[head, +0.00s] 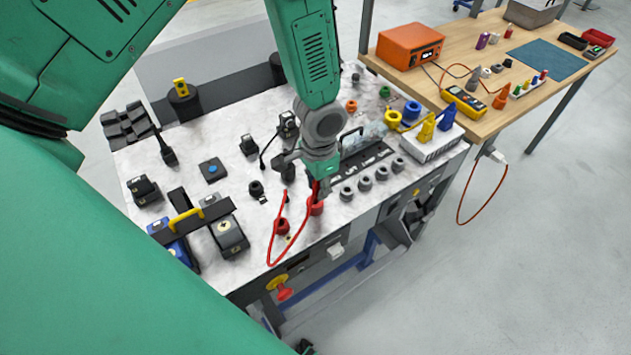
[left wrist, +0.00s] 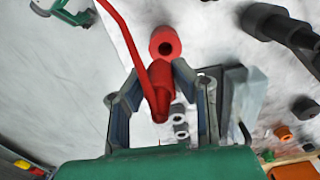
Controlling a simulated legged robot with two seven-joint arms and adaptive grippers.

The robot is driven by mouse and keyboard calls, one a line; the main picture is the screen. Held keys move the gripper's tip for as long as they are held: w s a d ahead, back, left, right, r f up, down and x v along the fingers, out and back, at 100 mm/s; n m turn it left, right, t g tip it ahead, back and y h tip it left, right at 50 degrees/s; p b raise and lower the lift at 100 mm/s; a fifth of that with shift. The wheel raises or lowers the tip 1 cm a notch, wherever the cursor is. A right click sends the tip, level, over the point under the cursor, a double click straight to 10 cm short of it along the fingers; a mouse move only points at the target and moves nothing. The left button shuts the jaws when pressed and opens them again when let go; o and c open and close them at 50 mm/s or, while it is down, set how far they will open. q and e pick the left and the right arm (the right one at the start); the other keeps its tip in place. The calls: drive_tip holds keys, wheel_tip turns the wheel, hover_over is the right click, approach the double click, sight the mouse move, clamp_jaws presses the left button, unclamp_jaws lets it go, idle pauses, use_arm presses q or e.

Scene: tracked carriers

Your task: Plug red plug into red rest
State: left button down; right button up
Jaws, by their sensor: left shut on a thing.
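The red plug (head: 316,207) is held in my left gripper (head: 321,190), above the table top near its front edge. In the left wrist view the plug (left wrist: 161,88) sits between the two fingers of the left gripper (left wrist: 154,80), with its red cable running up and to the left. The red rest (head: 282,226) stands to the left of the plug in the head view. In the left wrist view the rest (left wrist: 165,42) shows its open hole, just beyond the plug, and the plug is not in it. My right gripper is not in view.
Several grey rests (head: 365,183) stand in a row to the right of the plug. The red cable (head: 269,262) loops past the red rest. A black case (head: 229,236) stands to the left. A wooden table (head: 480,125) with an orange device (head: 409,46) is at the right.

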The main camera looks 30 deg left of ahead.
use_arm(q)
drive_tip(key=shift+d+f, duration=0.2)
drive_tip(key=shift+d, duration=0.05)
drive_tip(key=shift+f, duration=0.1)
drive_tip(key=shift+a+f+b, duration=0.5)
drive_tip(key=shift+a+f, duration=0.2)
drive_tip(key=shift+a, duration=0.05)
drive_tip(key=shift+d+f, duration=0.3)
drive_tip(key=shift+d, duration=0.3)
drive_tip(key=shift+r, duration=0.15)
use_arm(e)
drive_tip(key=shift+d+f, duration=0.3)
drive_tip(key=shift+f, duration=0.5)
use_arm(q)
drive_tip(key=shift+a+r+p, duration=0.3)
drive_tip(key=shift+a+r, duration=0.1)
drive_tip(key=shift+a+r+p, duration=0.1)
drive_tip(key=shift+r+p, duration=0.2)
drive_tip(key=shift+d+r+p, duration=0.25)
drive_tip(key=shift+r+p, duration=0.05)
drive_tip(key=shift+r, duration=0.1)
drive_tip(key=shift+d, duration=0.2)
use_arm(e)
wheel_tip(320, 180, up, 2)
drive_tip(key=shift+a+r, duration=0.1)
